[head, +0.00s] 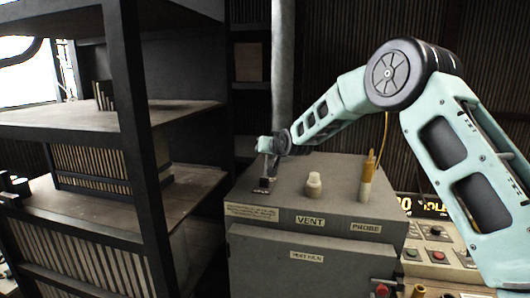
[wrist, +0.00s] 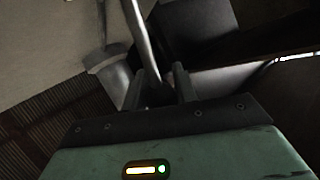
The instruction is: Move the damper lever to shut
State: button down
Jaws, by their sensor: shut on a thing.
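My gripper shows in the head view (head: 267,158) at the back left of the grey cabinet's top, at the foot of a vertical grey pipe. Its fingers point down over a small dark slotted base (head: 264,185), which I take to be the damper lever's mount. In the wrist view my gripper's two fingers (wrist: 159,90) are closed around the lower part of a slim grey bar (wrist: 145,40), which I take to be the damper lever. The bar slants up and left from between them. The lever's end and any shut mark are hidden or too dark to read.
The grey cabinet (head: 320,228) also carries a pale knob (head: 314,186) behind the VENT label and a tan probe (head: 367,178). The vertical pipe (head: 283,70) rises close behind my gripper. Dark shelving (head: 140,120) stands left. A control panel (head: 436,240) is at right.

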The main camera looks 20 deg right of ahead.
jog(key=shift+s+d+f, duration=0.1)
jog(key=shift+d+f, duration=0.05)
jog(key=shift+f, duration=0.5)
jog(key=c, duration=1.1)
grip_release()
jog(key=shift+r, duration=0.3)
jog(key=b+v, duration=0.6)
jog(key=v, duration=1.1)
jog(key=shift+s, duration=0.15)
jog(key=s+a+f+n+g+y, duration=0.1)
jog(key=s+a+f+n+g, duration=0.15)
jog(key=s+a+f, duration=0.45)
jog(key=s+a+f+n+g, duration=0.2)
jog(key=s+a+f+g, duration=0.15)
jog(key=s+a, duration=0.45)
jog(key=s+d+f+n+g+h, duration=0.1)
jog(key=s+f+n+g, duration=0.1)
jog(key=s, duration=1.2)
jog(key=s+d+f+n+g+h, duration=0.1)
jog(key=s+f+n+g, duration=0.2)
jog(key=s, duration=1.1)
notch_tip(320, 180, down, 3)
jog(key=shift+f+g, duration=0.1)
jog(key=shift+g, duration=1.1)
